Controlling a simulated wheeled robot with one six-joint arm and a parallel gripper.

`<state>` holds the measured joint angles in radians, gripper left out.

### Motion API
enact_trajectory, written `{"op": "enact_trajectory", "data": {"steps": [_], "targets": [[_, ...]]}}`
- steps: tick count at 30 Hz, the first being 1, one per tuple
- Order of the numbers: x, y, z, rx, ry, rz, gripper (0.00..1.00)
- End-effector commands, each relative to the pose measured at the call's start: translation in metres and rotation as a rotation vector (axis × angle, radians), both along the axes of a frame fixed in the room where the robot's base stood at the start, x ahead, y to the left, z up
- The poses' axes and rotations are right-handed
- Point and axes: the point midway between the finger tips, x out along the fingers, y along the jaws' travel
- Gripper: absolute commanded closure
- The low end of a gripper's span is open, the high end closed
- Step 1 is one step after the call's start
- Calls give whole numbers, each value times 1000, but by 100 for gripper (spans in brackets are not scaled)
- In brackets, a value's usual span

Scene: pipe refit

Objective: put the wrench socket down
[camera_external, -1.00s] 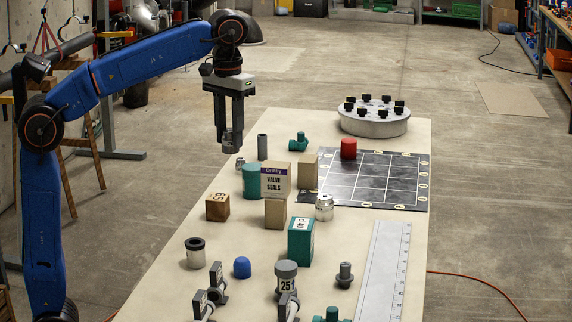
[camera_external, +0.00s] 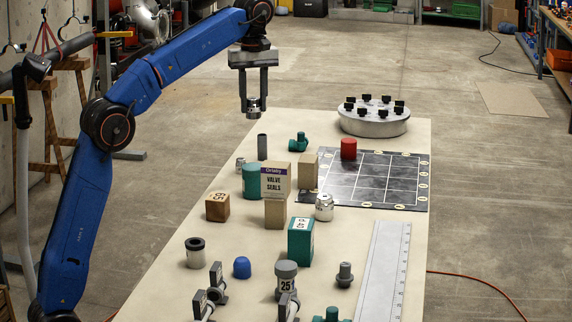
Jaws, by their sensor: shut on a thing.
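The wrench socket (camera_external: 253,112), a short metallic cylinder, hangs between the fingertips of my gripper (camera_external: 254,102). My gripper is shut on it and points down. In the picture, it hangs over the far left end of the bench (camera_external: 170,270), above the grey upright tube. The socket is clear of the bench surface and touches nothing else that I can see.
Below the gripper stand the grey tube (camera_external: 262,147), a green fitting (camera_external: 299,142) and a teal cylinder (camera_external: 251,181). A gridded black board (camera_external: 373,180) holds a red cylinder (camera_external: 348,149). A round plate with black knobs (camera_external: 374,123) stands behind. The bench's left strip is largely bare.

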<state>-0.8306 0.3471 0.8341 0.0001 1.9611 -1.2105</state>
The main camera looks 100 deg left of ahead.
Motion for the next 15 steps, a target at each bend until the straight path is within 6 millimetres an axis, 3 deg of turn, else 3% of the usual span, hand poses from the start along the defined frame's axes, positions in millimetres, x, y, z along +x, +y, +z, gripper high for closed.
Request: {"op": "enact_trajectory", "data": {"steps": [9,15], "targets": [[-12,34,-4,1,0,119,95],[-11,33,-16,0,0,121,95]]}}
